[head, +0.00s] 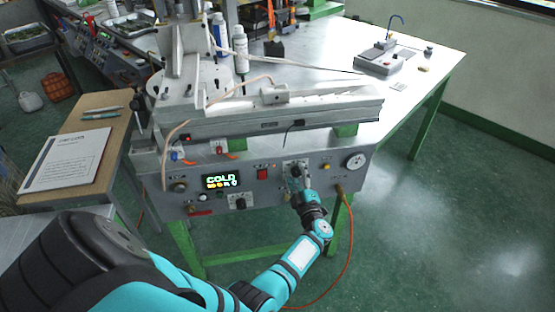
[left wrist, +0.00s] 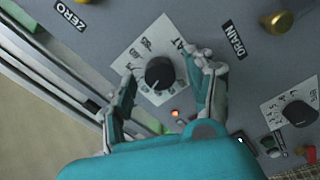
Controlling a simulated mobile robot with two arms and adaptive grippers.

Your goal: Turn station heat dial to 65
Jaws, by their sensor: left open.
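The heat dial is a round black knob (left wrist: 160,73) on a white scale plate (left wrist: 133,58) on the grey front panel (head: 258,206). Its printed numbers are upside down or tilted and too small to read surely; a partly hidden label ends in "AT". My left gripper (left wrist: 164,80) is open, with one finger on each side of the knob. I cannot tell whether either finger touches it. In the head view my left gripper (head: 302,190) is at the panel and partly covers the dial plate (head: 291,167). The display (head: 221,181) reads "COLD". My right gripper is not in view.
A second black knob (left wrist: 300,113) with its own scale is beside the dial. A brass knob (left wrist: 278,22) sits near the "DRAIN" label (left wrist: 234,40). A red switch (head: 262,174) and a round gauge (head: 355,160) are on the panel. An orange hose (head: 350,245) hangs right of my arm.

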